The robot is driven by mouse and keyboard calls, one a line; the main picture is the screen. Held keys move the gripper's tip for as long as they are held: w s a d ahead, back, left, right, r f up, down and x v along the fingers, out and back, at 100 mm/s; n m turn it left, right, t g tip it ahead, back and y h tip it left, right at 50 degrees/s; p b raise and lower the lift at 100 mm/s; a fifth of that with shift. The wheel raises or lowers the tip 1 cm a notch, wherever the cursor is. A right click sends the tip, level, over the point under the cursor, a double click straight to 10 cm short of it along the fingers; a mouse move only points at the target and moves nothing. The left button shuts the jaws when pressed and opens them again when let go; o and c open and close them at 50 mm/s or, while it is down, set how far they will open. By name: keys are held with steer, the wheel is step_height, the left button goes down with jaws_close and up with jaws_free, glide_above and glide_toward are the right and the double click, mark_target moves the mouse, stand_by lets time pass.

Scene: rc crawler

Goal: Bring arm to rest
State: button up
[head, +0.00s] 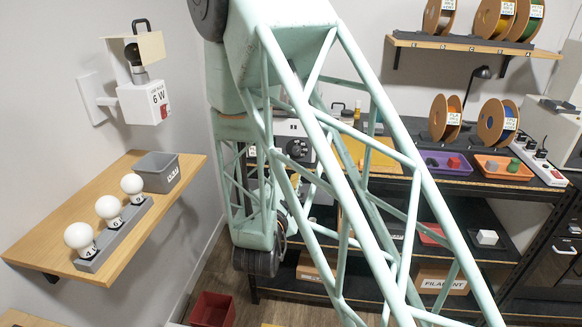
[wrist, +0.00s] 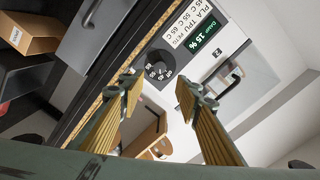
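My arm (head: 345,165), a pale green lattice frame, reaches across the middle of the head view, with its lower part bent down in front of the workbench. My gripper (wrist: 158,88) shows in the wrist view with its two yellow-ribbed fingers apart and nothing between them. Beyond the fingertips is a white box with a black dial (wrist: 157,68), a temperature label and a green display reading 15%. I cannot tell how far the fingertips are from it. In the head view my gripper cannot be made out behind the arm.
A wooden shelf (head: 150,232) at left holds bulbs (head: 108,208) and a grey bin (head: 157,172). A lamp tester (head: 145,100) hangs above. The bench at right holds spools (head: 445,118), a purple tray (head: 446,169) and an orange tray (head: 503,174). A red bin (head: 212,310) stands low.

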steer(key=shift+s, duration=0.4)
steer(key=shift+r, duration=0.1)
steer(key=shift+d+r+g+y+p, duration=0.8)
steer(key=shift+d+r+g, duration=1.3)
steer(key=shift+d+r, duration=1.75)
steer(key=s+d+r+n+g+y, duration=0.25)
steer(key=s+r+n, duration=0.2)
steer(key=s, duration=0.35)
steer(key=s+d+r+n+g, duration=0.2)
steer(key=s+d, duration=0.3)
steer(key=s, duration=0.8)
steer(key=s+d+r+n+g+h, duration=0.1)
steer(key=s+d, duration=0.5)
steer(key=s, duration=0.8)
steer(key=s+d+r+n+g+h, duration=0.1)
steer(key=s+d+r+n+g, duration=0.2)
steer(key=s, duration=1.1)
steer(key=d+n+b, duration=0.1)
steer(key=d+n, duration=0.1)
steer(key=d, duration=0.1)
steer(key=shift+s+g, duration=0.2)
steer(key=shift+g, duration=0.15)
